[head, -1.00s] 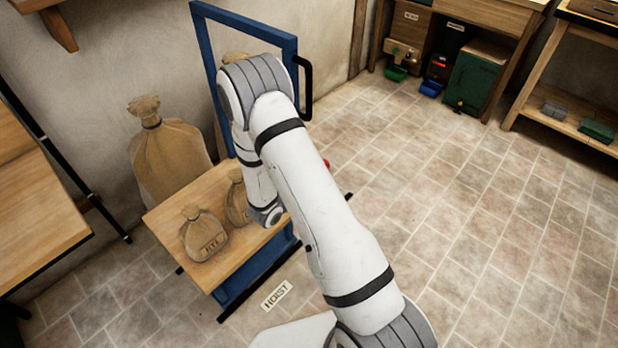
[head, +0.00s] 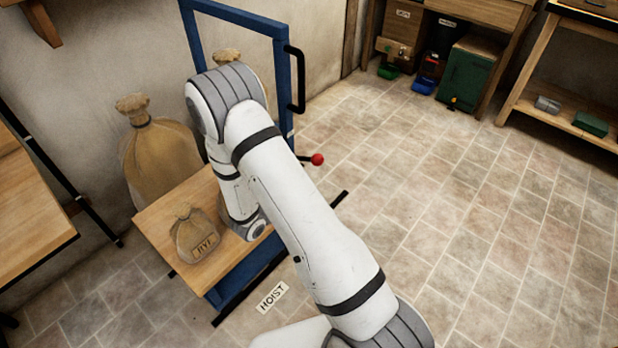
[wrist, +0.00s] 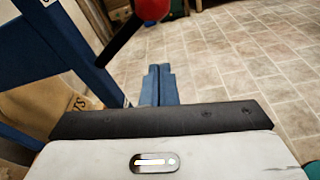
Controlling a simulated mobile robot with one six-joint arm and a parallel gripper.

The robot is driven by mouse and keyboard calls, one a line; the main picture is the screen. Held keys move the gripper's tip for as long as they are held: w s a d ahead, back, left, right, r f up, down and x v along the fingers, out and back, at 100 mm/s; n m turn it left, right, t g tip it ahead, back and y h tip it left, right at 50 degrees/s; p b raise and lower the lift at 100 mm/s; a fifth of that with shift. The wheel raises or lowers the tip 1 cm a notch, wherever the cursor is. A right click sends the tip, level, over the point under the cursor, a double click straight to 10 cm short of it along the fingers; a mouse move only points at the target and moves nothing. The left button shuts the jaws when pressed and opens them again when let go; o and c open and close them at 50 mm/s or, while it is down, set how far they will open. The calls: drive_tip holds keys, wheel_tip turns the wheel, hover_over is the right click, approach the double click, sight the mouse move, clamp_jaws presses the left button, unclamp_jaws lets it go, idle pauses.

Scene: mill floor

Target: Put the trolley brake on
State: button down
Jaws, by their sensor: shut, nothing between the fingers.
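The trolley has a wooden deck (head: 165,222) and an upright blue frame (head: 285,100) with a black handle. Its brake lever, a dark rod with a red knob (head: 317,159), sticks out to the right low on the frame. In the wrist view the red knob (wrist: 152,8) is at the top edge, with the rod slanting down to the left. My gripper (wrist: 158,72) is shut and empty, its blue fingers below the knob in the picture and apparently apart from it. In the head view my arm hides the gripper.
A tied sack (head: 196,235) stands on the deck; my arm hides the area beside it. A larger sack (head: 160,160) stands against the wall. A floor label reads HOIST (head: 272,297). Tiled floor right of the trolley is clear up to benches with bins (head: 468,75).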

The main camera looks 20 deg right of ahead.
drive_tip(key=v, duration=0.5)
drive_tip(key=shift+s+a+r, duration=0.1)
drive_tip(key=shift+s+a, duration=0.1)
drive_tip(key=shift+r, duration=0.1)
drive_tip(key=s+d+r+m+g+y+p, duration=0.1)
drive_tip(key=s+d+r+m+g+p, duration=0.2)
drive_tip(key=r, duration=0.4)
drive_tip(key=s+d+r+m+g+y+p, duration=0.1)
drive_tip(key=s+d+r+m+g, duration=0.1)
drive_tip(key=s+r+m+g, duration=0.3)
drive_tip(key=s+d+r+m+g+y+p, duration=0.1)
drive_tip(key=s+d+r+m+g+p, duration=0.15)
drive_tip(key=r+m, duration=0.4)
drive_tip(key=s+a+r+m+t+y+p, duration=0.2)
drive_tip(key=s+r+m+y+p, duration=0.1)
drive_tip(key=r, duration=0.5)
drive_tip(key=s+a+r+m+t+y+p, duration=0.2)
drive_tip(key=s+r+m+y, duration=0.3)
drive_tip(key=r, duration=0.4)
drive_tip(key=shift+s+a+r+y+p, duration=0.25)
drive_tip(key=shift+s+a+y+p, duration=0.3)
drive_tip(key=shift+s+y, duration=0.35)
